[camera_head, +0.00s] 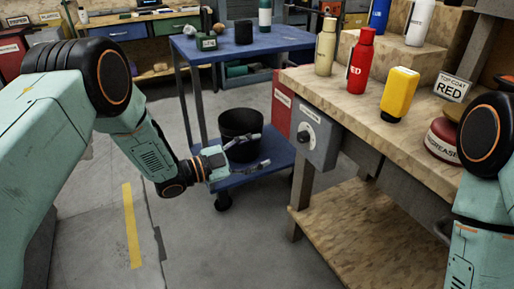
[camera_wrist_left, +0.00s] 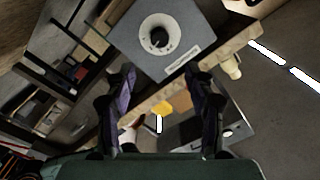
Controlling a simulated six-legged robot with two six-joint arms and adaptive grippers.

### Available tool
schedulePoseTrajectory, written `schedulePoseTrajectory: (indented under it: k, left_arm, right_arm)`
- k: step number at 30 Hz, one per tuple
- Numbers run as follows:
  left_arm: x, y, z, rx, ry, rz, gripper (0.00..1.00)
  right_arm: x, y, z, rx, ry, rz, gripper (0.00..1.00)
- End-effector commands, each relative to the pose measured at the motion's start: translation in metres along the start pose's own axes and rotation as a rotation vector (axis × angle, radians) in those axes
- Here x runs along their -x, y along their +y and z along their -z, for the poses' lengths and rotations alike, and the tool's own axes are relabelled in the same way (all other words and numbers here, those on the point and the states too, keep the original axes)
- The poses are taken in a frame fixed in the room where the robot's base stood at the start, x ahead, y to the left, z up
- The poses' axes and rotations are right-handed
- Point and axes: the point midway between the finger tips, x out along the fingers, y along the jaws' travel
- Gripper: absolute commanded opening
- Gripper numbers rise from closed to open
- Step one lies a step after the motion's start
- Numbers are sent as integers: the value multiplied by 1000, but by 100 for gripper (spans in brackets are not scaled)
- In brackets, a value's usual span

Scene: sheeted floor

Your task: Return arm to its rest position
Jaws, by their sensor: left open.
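My left gripper (camera_head: 252,155) is at the end of the left arm, which reaches in from the left of the head view. Its two fingers are spread with nothing between them. It is in front of the black bin on the blue cart, left of the grey dial box (camera_head: 315,133). In the left wrist view the open fingers (camera_wrist_left: 160,100) point toward the dial box (camera_wrist_left: 165,38). Part of my right arm shows at the right edge of the head view, but its gripper is not in view.
The wooden workbench (camera_head: 400,118) holds a red bottle (camera_head: 361,62), a beige bottle (camera_head: 325,48), a yellow bottle (camera_head: 399,93) and a red grease tin (camera_head: 441,143). The blue cart (camera_head: 285,37) carries a black bin (camera_head: 240,130) on its lower shelf. Floor (camera_head: 185,240) below the left arm is clear.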

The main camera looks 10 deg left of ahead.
Motion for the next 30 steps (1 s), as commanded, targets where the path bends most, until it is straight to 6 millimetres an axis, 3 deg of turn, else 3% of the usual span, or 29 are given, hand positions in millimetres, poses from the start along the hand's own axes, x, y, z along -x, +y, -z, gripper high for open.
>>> schedulePoseTrajectory:
  k: [4, 7, 12, 15, 20, 24, 30]
  left_arm:
    - [3, 2, -18, 94, -88, 15, 54]
    - [20, 23, -47, 269, -255, 61, 54]
    - [81, 92, -82, 635, -618, 137, 54]
    - [126, 139, -84, 819, -825, 173, 54]
    - [201, 208, -62, 1056, -1136, 218, 54]
    - [267, 256, -21, 1206, -1391, 248, 54]
    - [340, 296, 50, 1308, -1670, 254, 54]
  right_arm:
    - [0, 0, 0, 0, 0, 0, 24]
    - [0, 0, 0, 0, 0, 0, 24]
    - [11, 0, 0, 0, 0, 0, 24]
    - [20, 0, 0, 0, 0, 0, 24]
    - [33, 0, 0, 0, 0, 0, 24]
    - [47, 0, 0, 0, 0, 0, 24]
    - [67, 0, 0, 0, 0, 0, 24]
